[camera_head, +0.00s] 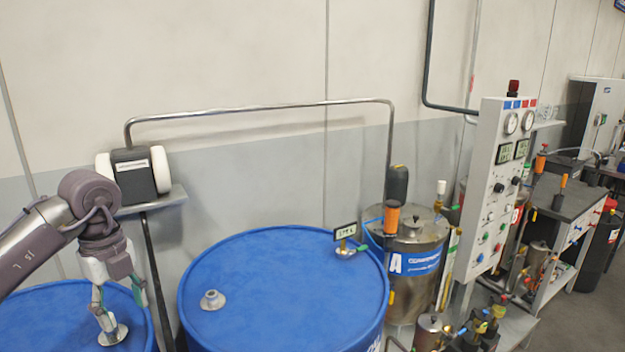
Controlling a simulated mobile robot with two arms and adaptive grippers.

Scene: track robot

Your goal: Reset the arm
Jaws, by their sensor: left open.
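My left arm comes in from the left in the head view. Its left gripper (108,322) points down over the top of the left blue drum (40,313). The fingers are apart, with the tips close to a round metal fitting (113,336) on the drum lid. I cannot tell whether they touch it. No object shows lifted in the gripper. My right gripper is not in view.
A larger blue drum (280,290) with a metal bung (212,299) and small display (345,231) stands centre. A grey-and-white device (137,172) on a shelf is close behind my gripper. A steel tank (410,265) and control panel (500,180) stand right.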

